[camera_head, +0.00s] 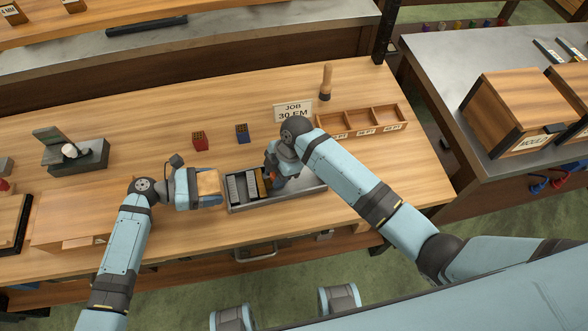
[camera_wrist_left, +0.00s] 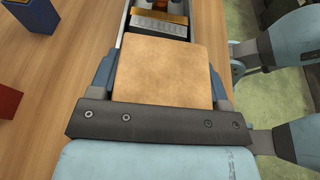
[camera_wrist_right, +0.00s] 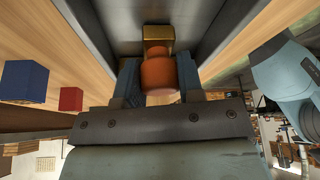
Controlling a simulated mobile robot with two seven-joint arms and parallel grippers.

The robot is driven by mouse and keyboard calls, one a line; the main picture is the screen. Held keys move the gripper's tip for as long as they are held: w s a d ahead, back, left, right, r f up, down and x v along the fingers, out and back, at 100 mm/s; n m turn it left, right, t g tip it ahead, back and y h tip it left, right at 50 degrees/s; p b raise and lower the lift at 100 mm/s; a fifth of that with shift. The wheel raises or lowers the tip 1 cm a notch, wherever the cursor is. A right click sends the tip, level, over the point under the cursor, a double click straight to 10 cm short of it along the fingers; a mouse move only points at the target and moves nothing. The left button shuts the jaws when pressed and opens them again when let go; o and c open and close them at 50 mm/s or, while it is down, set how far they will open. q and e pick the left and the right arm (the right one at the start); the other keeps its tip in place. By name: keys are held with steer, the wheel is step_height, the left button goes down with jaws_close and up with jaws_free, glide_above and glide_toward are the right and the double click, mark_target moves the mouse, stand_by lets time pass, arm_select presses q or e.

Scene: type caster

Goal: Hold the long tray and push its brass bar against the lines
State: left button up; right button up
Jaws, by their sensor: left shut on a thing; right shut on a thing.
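The long grey metal tray (camera_head: 290,198) lies along the front of the wooden bench. Grey and dark lines (camera_head: 240,187) stand in its left part. The brass bar (camera_head: 262,184) stands at their right side; whether it touches them I cannot tell. My left gripper (camera_head: 207,185) is shut on a tan block (camera_wrist_left: 162,72) at the tray's left end. My right gripper (camera_head: 272,176) is shut on the orange knob (camera_wrist_right: 158,75) of the brass bar, which shows in the right wrist view (camera_wrist_right: 158,38). My right arm hides part of the tray.
A red block (camera_head: 200,141) and a blue block (camera_head: 242,134) stand behind the tray. A JOB sign (camera_head: 293,111), a wooden compartment box (camera_head: 360,122) and a wooden-handled tool (camera_head: 326,82) stand behind at right. A dark device (camera_head: 75,155) sits at left.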

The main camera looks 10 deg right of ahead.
steer(key=shift+a, duration=0.4)
steer(key=o, duration=0.9)
steer(key=shift+c, duration=0.2)
steer(key=shift+d, duration=0.1)
steer(key=v, duration=1.2)
